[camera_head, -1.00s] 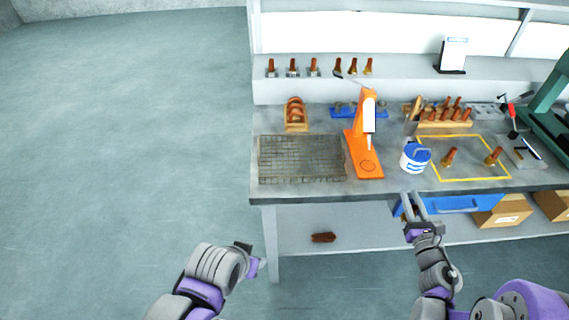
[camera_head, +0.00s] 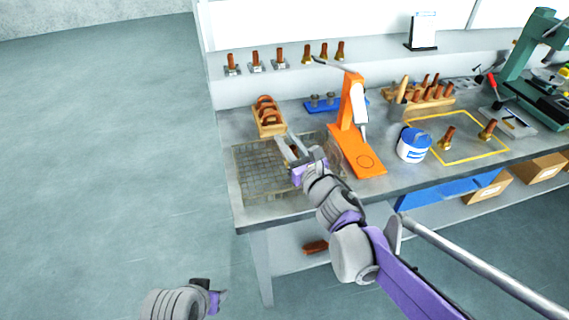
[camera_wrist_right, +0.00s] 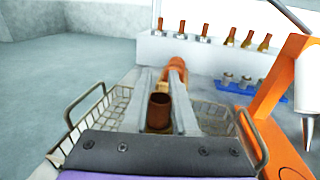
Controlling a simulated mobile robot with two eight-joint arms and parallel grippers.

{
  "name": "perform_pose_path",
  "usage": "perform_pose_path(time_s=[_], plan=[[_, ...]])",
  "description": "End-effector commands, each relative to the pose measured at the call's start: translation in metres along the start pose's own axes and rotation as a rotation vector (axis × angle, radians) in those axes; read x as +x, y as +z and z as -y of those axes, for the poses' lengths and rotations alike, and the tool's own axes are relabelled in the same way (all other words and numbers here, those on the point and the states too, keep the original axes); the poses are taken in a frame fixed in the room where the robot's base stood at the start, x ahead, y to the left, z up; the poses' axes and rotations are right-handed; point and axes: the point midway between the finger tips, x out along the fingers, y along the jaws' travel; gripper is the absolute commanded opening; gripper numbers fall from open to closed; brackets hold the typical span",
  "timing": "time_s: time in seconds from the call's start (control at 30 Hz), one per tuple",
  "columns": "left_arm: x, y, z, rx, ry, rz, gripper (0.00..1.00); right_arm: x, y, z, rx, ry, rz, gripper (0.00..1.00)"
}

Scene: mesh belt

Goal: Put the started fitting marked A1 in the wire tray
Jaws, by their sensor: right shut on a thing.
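The wire tray (camera_head: 262,170) is at the left end of the bench in the head view, and its mesh and side handles show in the right wrist view (camera_wrist_right: 213,115). My right gripper (camera_head: 289,149) is over the tray's back right part, shut on a copper fitting (camera_wrist_right: 160,110) with its open tube end facing the wrist camera. I cannot read an A1 mark on it or tell whether it touches the mesh. My left gripper (camera_head: 217,296) hangs low at the lower left, away from the bench; its jaws are unclear.
A wooden rack of copper bends (camera_head: 267,117) stands behind the tray. An orange stand (camera_head: 358,150) is close on the right, then a white-and-blue tub (camera_head: 413,145). More fittings (camera_head: 256,62) line the shelf.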

Motion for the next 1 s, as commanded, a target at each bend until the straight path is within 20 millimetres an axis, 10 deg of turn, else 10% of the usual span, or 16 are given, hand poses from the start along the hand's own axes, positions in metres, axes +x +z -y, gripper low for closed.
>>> perform_pose_path(time_s=[0.53,0.9,0.93,1.0], plan=[[0.014,0.008,0.0,0.0,0.0,0.005,0.5,0.0,-0.069,0.001,0.0,-0.001,0.0,0.0],[0.016,0.009,0.0,0.0,0.0,0.006,0.5,0.0,-0.074,0.001,0.0,-0.001,0.0,0.0],[0.016,0.009,0.0,0.0,0.0,0.006,0.5,0.0,-0.075,0.001,0.0,-0.001,0.0,0.27],[0.015,0.009,0.0,0.0,0.0,0.005,0.5,0.0,-0.074,0.001,0.0,-0.001,0.0,0.4]])
